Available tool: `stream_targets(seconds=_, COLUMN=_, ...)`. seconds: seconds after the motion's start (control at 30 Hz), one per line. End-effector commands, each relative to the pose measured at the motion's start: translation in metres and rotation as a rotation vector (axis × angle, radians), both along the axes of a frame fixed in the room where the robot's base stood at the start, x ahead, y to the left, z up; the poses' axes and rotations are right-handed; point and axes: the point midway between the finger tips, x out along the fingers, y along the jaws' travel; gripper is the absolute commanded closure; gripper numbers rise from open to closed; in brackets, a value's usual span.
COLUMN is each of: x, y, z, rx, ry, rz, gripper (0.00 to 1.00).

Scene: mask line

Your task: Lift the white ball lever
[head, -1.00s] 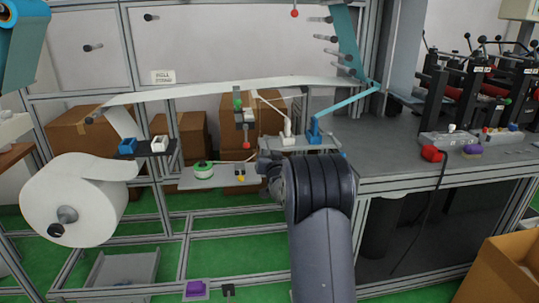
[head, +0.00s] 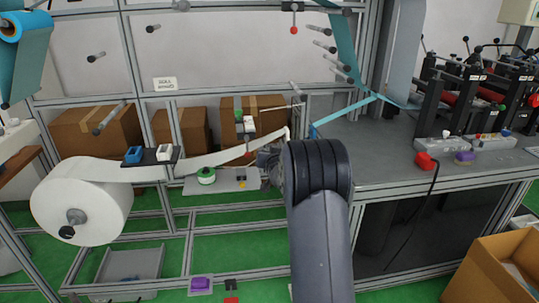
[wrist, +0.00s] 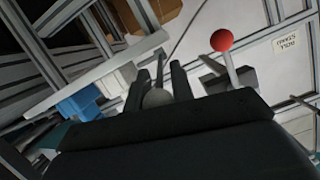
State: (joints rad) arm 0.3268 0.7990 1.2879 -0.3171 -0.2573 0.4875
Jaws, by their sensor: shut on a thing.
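The white ball lever (wrist: 157,98) shows its pale ball between my gripper's two dark fingers in the wrist view, with a thin rod rising behind it. My gripper (wrist: 158,84) is shut on this ball. In the head view my gripper (head: 268,162) is at the rear edge of the bench, largely hidden by my own wrist. The white lever part (head: 287,133) stands just above it, its lower end hidden. A red ball lever (wrist: 222,40) stands apart, to the right of the fingers in the wrist view.
A white web runs from the large roll (head: 50,205) past a blue clamp (head: 133,154) and a white clamp (head: 164,150) toward my gripper. A green-and-white spool (head: 206,175) sits on the small shelf. Machine frames (head: 470,95) stand at right, an open carton (head: 495,275) below.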

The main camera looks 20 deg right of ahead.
Motion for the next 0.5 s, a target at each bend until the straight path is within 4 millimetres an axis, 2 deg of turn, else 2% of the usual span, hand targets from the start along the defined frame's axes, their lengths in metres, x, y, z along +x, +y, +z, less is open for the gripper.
stream_targets(seconds=0.13, x=0.0013, y=-0.0001, z=0.0052, rx=-0.003, ry=-0.012, rz=0.001, gripper=1.00)
stream_targets(seconds=0.17, x=0.0013, y=-0.0001, z=0.0053, rx=-0.003, ry=-0.012, rz=0.001, gripper=0.76)
stream_targets(seconds=0.4, x=0.0008, y=0.0000, z=0.0031, rx=-0.002, ry=-0.008, rz=0.000, gripper=0.57)
stream_targets(seconds=0.5, x=0.0006, y=-0.0001, z=0.0025, rx=-0.002, ry=-0.007, rz=0.001, gripper=0.57)
